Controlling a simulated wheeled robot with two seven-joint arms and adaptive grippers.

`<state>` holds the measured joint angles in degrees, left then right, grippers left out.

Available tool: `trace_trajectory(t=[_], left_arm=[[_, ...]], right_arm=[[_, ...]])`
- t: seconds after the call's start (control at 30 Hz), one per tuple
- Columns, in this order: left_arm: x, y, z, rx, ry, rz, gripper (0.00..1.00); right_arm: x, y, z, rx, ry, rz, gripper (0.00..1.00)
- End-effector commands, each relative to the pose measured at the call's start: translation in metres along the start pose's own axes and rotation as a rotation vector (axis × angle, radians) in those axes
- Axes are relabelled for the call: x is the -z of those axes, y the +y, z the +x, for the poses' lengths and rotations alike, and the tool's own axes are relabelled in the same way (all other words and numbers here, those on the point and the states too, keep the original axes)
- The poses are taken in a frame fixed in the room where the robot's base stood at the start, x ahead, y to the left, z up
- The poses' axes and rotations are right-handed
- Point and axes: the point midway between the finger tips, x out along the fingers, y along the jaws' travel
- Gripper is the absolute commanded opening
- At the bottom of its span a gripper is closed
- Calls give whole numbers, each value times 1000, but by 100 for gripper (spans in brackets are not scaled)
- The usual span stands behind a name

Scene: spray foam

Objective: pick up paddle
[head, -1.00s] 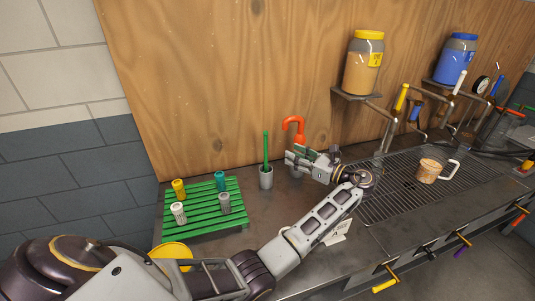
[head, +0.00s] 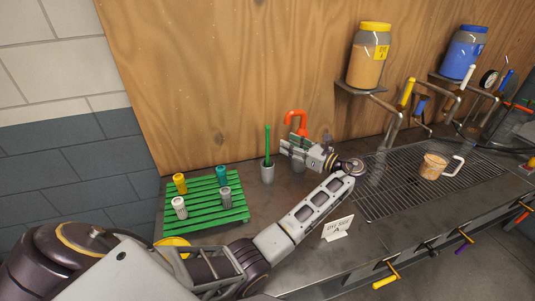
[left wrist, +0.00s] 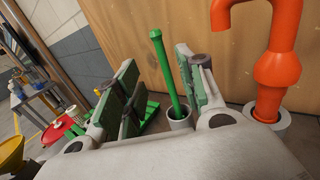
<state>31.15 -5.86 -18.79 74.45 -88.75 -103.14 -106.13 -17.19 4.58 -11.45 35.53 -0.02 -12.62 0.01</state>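The green paddle (head: 267,142) stands upright in a small grey cup (head: 268,174) on the bench; its lower end is hidden in the cup. My left gripper (head: 287,147) is just right of the paddle's handle, pointing left toward it. In the left wrist view, its two green-padded fingers (left wrist: 164,88) are spread apart, and the paddle (left wrist: 165,70) shows in the gap between them, without visible contact. The cup (left wrist: 179,123) shows low between the fingers. My right gripper is not in view.
An orange hooked pipe (head: 295,119) rises behind my left gripper. A green slatted rack (head: 205,213) with several small capped bottles lies to the left. A mug (head: 432,166) stands on the grate (head: 385,192) at right. A wooden wall (head: 220,80) closes off the back.

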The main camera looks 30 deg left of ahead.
Motion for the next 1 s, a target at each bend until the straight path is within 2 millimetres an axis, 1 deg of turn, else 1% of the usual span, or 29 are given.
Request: trace_trajectory(t=[0.03,0.2,0.4,0.53,0.87,1.0], left_arm=[[-1,0,8,-3,-1,0,39],[-1,1,30,-2,-1,0,39],[0,0,51,-1,-1,0,39],[0,0,56,-1,-1,0,39],[0,0,56,-1,0,0,39],[-1,0,62,-1,-1,1,39]], right_arm=[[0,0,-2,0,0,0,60],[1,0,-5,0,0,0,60],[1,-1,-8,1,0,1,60],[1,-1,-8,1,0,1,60],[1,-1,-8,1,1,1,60],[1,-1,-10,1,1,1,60]])
